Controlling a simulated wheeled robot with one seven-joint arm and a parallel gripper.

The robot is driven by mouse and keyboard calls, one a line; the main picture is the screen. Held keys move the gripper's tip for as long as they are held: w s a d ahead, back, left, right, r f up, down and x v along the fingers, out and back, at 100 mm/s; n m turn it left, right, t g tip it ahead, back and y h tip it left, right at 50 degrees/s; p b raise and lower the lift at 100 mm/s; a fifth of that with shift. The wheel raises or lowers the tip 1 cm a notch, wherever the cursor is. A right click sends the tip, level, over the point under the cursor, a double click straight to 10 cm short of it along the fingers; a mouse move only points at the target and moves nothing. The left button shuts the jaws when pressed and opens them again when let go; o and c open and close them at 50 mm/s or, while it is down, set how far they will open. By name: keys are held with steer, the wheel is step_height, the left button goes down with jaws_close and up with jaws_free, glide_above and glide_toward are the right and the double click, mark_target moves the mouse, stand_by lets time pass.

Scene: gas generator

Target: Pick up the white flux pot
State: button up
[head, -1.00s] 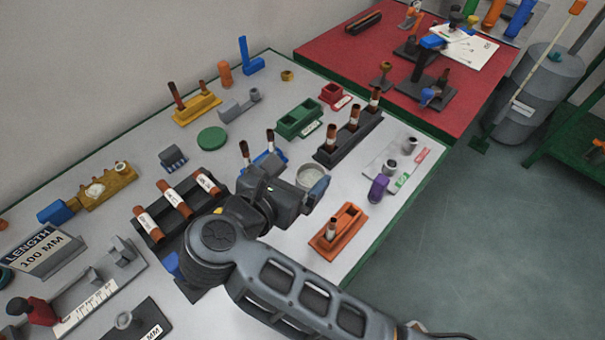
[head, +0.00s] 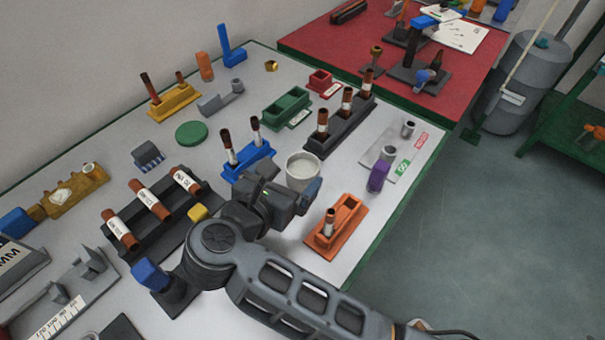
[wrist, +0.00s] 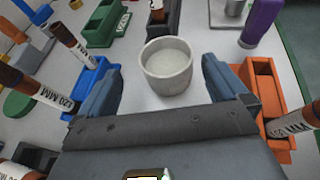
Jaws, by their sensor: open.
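The white flux pot (head: 303,171) is a round, open-topped cup with pale contents. It stands upright on the grey table, just beyond my gripper (head: 292,190) in the head view. In the wrist view the pot (wrist: 167,66) is ahead of my open gripper (wrist: 162,88), roughly centred between the two blue-grey fingers. The fingers look apart from it, with bare table on both sides. The head view hides part of the pot's lower side behind my gripper.
A blue holder with brown tubes (head: 248,161) is close left of the pot. An orange tray (head: 337,229) is to its right, near the table edge. A black block with tubes (head: 341,129) is behind it. A purple item (head: 378,177) stands to the right.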

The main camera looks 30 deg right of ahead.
mark_target(309, 161)
steer(key=shift+s+p+x, duration=0.2)
steer(key=shift+p+x, duration=0.15)
steer(key=shift+x, duration=1.15)
steer(key=shift+s+p+x, duration=0.15)
steer(key=shift+p+x, duration=0.15)
steer(key=shift+x, duration=1.2)
steer(key=shift+d, duration=0.15)
steer(key=c, duration=1.1)
